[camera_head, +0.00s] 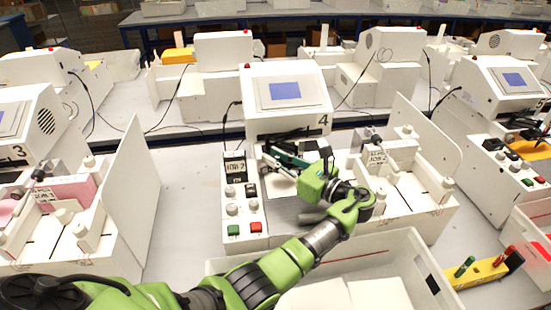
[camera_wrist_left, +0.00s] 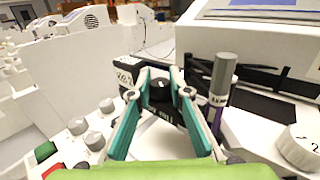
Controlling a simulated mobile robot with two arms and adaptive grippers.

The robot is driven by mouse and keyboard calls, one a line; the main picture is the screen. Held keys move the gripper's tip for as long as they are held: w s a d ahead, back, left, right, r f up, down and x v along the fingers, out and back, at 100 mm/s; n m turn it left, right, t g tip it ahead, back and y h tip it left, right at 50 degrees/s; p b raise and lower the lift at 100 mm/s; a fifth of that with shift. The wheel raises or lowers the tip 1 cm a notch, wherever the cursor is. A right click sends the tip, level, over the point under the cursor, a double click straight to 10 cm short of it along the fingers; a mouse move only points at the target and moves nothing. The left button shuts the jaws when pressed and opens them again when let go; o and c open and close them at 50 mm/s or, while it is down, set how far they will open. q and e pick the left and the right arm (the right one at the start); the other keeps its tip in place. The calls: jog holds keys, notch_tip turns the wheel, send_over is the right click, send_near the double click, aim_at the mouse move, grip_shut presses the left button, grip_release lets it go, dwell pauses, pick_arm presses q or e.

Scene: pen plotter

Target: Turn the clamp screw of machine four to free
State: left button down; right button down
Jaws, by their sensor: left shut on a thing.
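Machine four (camera_head: 257,122) is a white plotter with a blue screen and a "4" on its front. My left gripper (camera_head: 268,152) reaches in at the machine's front, below the screen. In the left wrist view, its teal fingers (camera_wrist_left: 160,88) are shut on the clamp screw (camera_wrist_left: 160,92), a small black knob with a light mark on top. Small lettering beside the knob is too blurred to read. A pen (camera_wrist_left: 222,82) with a grey cap and purple body stands upright just right of the fingers. In the head view the knob is hidden by the gripper.
A control panel with grey knobs and green and red buttons (camera_head: 256,227) lies left of my gripper. A white open bin (camera_head: 400,245) stands in front. A yellow pen block (camera_head: 483,275) is at right. White upright panels (camera_head: 128,185) flank the workspace.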

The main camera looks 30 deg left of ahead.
aim_at(275, 156)
pick_arm(q)
jog(key=shift+r, duration=0.15)
jog(key=c, duration=1.9)
grip_release()
jog(key=shift+a, duration=0.1)
notch_tip(275, 156, up, 10)
jog(key=shift+f, duration=0.1)
